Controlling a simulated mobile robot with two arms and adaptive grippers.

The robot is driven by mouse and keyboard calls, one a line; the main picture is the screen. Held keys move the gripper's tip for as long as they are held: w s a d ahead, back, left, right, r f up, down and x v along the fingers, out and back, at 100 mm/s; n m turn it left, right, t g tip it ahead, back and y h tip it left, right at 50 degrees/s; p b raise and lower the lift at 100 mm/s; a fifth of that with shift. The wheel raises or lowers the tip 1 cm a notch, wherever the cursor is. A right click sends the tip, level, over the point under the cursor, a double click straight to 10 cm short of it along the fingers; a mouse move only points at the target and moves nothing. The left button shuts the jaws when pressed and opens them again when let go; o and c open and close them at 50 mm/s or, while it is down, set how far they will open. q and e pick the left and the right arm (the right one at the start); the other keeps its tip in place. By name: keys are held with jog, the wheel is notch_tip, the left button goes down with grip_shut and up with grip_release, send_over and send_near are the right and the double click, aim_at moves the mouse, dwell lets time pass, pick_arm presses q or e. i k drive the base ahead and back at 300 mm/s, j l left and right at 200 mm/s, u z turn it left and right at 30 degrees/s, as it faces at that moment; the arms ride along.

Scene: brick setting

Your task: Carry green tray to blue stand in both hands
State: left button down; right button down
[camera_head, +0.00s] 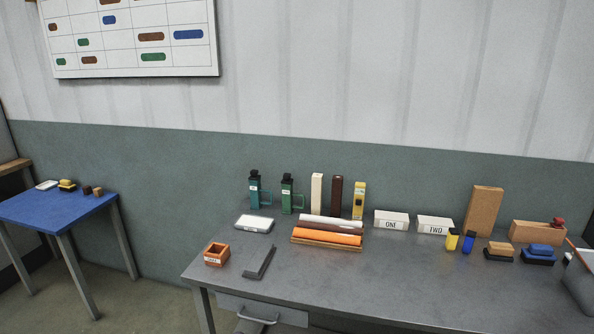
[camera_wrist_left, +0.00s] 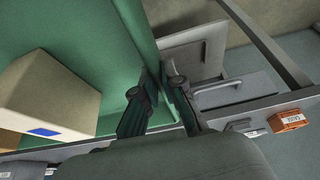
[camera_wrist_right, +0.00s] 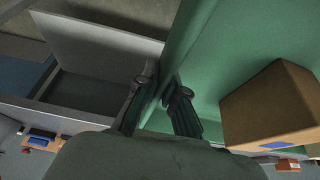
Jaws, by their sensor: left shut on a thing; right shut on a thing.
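The green tray shows in the left wrist view (camera_wrist_left: 88,28) and in the right wrist view (camera_wrist_right: 225,50). My left gripper (camera_wrist_left: 161,80) is shut on one wall of the tray. My right gripper (camera_wrist_right: 162,88) is shut on another part of its wall. A tan box (camera_wrist_left: 48,95) with a blue mark lies in the tray; a brown box with a blue mark (camera_wrist_right: 270,105) shows there in the right wrist view. The blue stand (camera_head: 65,209) is at the left in the head view. The tray and both grippers are out of the head view.
A grey workbench (camera_head: 330,290) fills the right, holding bottles, rolls, labelled blocks and an orange bin (camera_head: 217,254). Small items, including a white dish (camera_head: 46,185), sit along the stand's back. The stand's front is clear. An open grey drawer (camera_wrist_right: 90,85) is near the tray.

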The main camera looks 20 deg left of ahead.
aim_at(40, 208)
jog(key=j, duration=0.95)
jog(key=i+j, duration=0.15)
jog(key=j, duration=1.7)
jog(key=i+j, duration=0.15)
jog(key=j, duration=1.75)
jog(key=i+j, duration=0.15)
jog(key=j, duration=0.8)
jog(key=i+j, duration=0.1)
jog(key=j, duration=0.35)
jog(key=i+j, duration=0.1)
jog(key=j, duration=0.4)
jog(key=i+j, duration=0.15)
jog(key=j, duration=0.3)
jog(key=i+j, duration=0.1)
jog(key=j, duration=0.35)
jog(key=i+j, duration=0.2)
jog(key=j, duration=0.2)
jog(key=i+j, duration=0.15)
jog(key=j, duration=0.2)
jog(key=i+j, duration=0.2)
jog(key=j, duration=0.2)
jog(key=i+j, duration=0.2)
jog(key=j, duration=0.15)
jog(key=i+j, duration=0.15)
jog(key=j, duration=0.25)
